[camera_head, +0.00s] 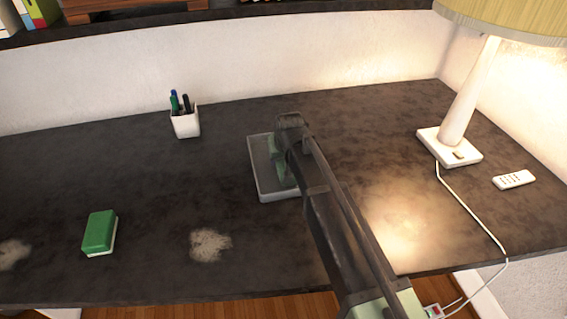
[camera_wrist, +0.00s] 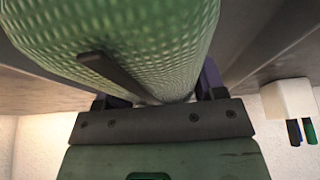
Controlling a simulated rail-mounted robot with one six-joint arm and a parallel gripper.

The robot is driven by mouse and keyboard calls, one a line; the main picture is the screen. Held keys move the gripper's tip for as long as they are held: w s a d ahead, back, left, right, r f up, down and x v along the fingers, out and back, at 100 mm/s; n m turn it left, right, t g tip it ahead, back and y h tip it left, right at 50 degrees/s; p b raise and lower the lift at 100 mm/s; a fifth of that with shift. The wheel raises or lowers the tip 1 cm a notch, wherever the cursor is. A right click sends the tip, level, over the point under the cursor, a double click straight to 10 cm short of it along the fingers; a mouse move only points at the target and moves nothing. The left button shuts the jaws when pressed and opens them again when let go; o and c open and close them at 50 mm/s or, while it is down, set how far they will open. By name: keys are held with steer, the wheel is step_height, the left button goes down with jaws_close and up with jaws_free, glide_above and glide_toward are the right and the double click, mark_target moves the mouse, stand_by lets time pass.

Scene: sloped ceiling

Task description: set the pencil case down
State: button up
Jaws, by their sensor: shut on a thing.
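The pencil case (camera_wrist: 150,30) is a green, rounded, mesh-textured thing that fills the top of the wrist view. My gripper (camera_wrist: 155,88) is shut on it, with dark fingers at its sides. In the head view, a little green of the pencil case (camera_head: 279,165) shows beside my gripper (camera_head: 290,135), over a grey shallow tray (camera_head: 263,190). My arm hides much of the case and the tray's right side. I cannot tell whether the case touches the tray.
A white pen cup (camera_head: 186,125) stands behind to the left. A green and white sponge (camera_head: 99,232) and a pale dusty patch (camera_head: 210,244) are on the dark desk (camera_head: 150,205). A lamp (camera_head: 450,146), its cord and a white remote (camera_head: 514,180) are at right.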

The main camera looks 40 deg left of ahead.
steer(key=shift+f, duration=0.1)
steer(key=o, duration=1.1)
steer(key=shift+r, duration=0.4)
steer(key=p+v, duration=1.1)
steer(key=v, duration=0.1)
steer(key=shift+f, duration=0.25)
